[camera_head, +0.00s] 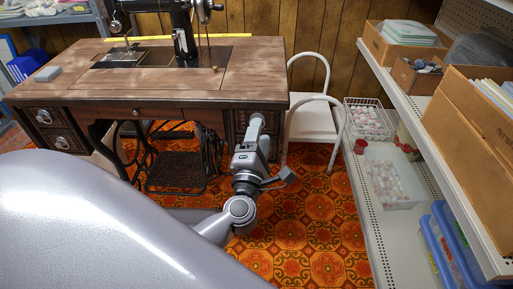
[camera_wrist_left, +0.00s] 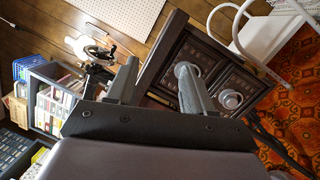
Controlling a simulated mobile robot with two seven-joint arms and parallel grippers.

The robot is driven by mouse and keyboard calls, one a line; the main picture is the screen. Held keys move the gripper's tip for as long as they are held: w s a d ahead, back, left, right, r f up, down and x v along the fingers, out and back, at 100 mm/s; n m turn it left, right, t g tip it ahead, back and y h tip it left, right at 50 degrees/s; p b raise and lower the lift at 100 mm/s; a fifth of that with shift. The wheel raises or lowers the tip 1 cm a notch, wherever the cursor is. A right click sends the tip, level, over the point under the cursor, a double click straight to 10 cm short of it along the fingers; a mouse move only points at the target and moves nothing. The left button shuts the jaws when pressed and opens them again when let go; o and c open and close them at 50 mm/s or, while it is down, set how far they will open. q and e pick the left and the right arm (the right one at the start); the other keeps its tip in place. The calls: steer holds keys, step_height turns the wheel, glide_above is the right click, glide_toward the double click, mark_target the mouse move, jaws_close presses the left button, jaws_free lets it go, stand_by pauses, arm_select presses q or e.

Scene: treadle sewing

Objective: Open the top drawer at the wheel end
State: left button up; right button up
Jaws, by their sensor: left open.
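The sewing table (camera_head: 150,80) is dark wood, with its machine's handwheel (camera_head: 205,8) toward the right end. The right-hand drawer stack is mostly hidden by my left gripper (camera_head: 257,124) in the head view. The left wrist view shows two dark drawer fronts with round metal pulls, tilted in the picture. The upper drawer's pull (camera_wrist_left: 181,68) is partly behind one finger; the lower pull (camera_wrist_left: 230,99) is clear. My left gripper (camera_wrist_left: 157,68) is open, with its fingers close to the upper drawer. I cannot tell whether it touches. The upper drawer looks closed.
A white chair (camera_head: 312,120) stands just right of the table. White shelving (camera_head: 400,95) with boxes and bins lines the right side. A treadle (camera_head: 177,170) sits beneath the table. Patterned orange floor (camera_head: 310,235) is open in front.

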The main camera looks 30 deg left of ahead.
arm_select(q)
steer(key=w+a+f+n+g+y+b, duration=0.1)
steer(key=w+a+f+n+g+b, duration=0.1)
steer(key=w+a+f+n+b, duration=0.2)
steer(key=w+a+f, duration=0.1)
steer(key=w+a, duration=0.1)
steer(key=w, duration=0.1)
steer(key=shift+w+n+g, duration=0.25)
steer(key=shift+n+g, duration=0.15)
arm_select(e)
steer(key=a+f, duration=0.1)
steer(key=a+f+y, duration=0.1)
steer(key=shift+w+a+f, duration=0.15)
steer(key=shift+w+f, duration=0.25)
arm_select(q)
steer(key=shift+c, duration=0.4)
jaws_close()
